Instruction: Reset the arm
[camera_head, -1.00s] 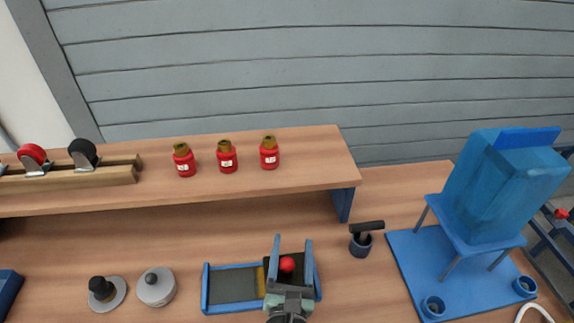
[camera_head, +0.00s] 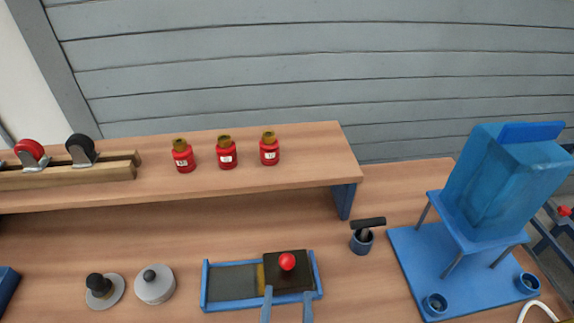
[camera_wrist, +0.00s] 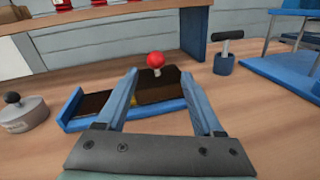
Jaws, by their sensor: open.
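My gripper (camera_head: 287,306) is open and empty, low in the head view, with its fingertips in front of a blue tray (camera_head: 206,289). In the wrist view both fingers (camera_wrist: 162,100) stand apart with nothing between them. A dark block with a red ball knob (camera_head: 287,261) sits at the right end of the tray. The knob (camera_wrist: 156,60) shows beyond the fingertips in the wrist view, apart from them. My fingers partly hide the tray and block in the wrist view.
A shelf (camera_head: 260,190) with several red bottles runs behind. A grey lidded pot (camera_head: 154,286) and a black-knobbed disc (camera_head: 103,290) stand left. A blue cup with a black-handled tool (camera_head: 361,243) and a blue stand (camera_head: 484,210) are right.

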